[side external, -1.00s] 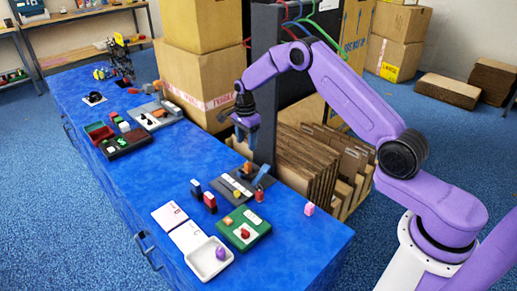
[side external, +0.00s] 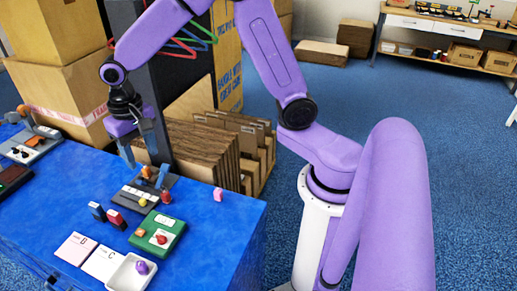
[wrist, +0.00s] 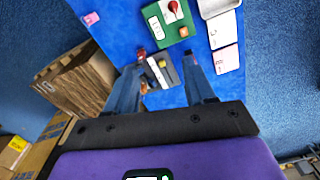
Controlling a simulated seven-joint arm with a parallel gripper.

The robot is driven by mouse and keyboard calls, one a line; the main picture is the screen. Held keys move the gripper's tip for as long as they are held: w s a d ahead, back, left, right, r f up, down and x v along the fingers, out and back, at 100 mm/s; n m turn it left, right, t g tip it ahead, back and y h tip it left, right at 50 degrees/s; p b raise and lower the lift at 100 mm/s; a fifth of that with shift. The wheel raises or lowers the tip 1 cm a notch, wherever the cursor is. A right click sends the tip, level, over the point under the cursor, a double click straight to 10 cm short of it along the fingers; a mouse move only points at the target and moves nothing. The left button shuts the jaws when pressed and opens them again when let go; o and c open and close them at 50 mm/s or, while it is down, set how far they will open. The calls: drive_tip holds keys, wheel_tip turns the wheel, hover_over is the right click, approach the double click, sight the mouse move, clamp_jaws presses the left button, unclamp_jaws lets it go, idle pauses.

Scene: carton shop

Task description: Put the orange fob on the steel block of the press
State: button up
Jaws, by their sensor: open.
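An orange upright piece (side external: 146,172), which looks like the fob, stands at the back of the dark grey press (side external: 129,197). It shows only partly in the wrist view (wrist: 143,88), by a finger. The press has a blue lever (side external: 162,176), a yellow piece (side external: 142,201) and a red knob (side external: 166,197) at its right end. I cannot clearly pick out the steel block. My gripper (side external: 143,158) is open, fingers down, above the back of the press. In the wrist view the press (wrist: 172,78) lies between my open fingers (wrist: 163,68); nothing is held.
A green box (side external: 170,226) with red and orange pieces stands in front of the press. A dark blue piece (side external: 97,211) and a red piece (side external: 116,218) stand at its left. A pink piece (side external: 218,194) lies right. Upright cardboard (side external: 205,150) stands close behind.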

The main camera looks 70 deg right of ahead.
drive_tip(key=s+d+r+n, duration=0.1)
drive_tip(key=s+d+n, duration=0.2)
drive_tip(key=s+n, duration=0.4)
drive_tip(key=s+d+r+n, duration=0.2)
drive_tip(key=s+n, duration=0.6)
drive_tip(key=s, duration=1.1)
drive_tip(key=shift+s+d, duration=0.3)
drive_tip(key=shift+d, duration=0.5)
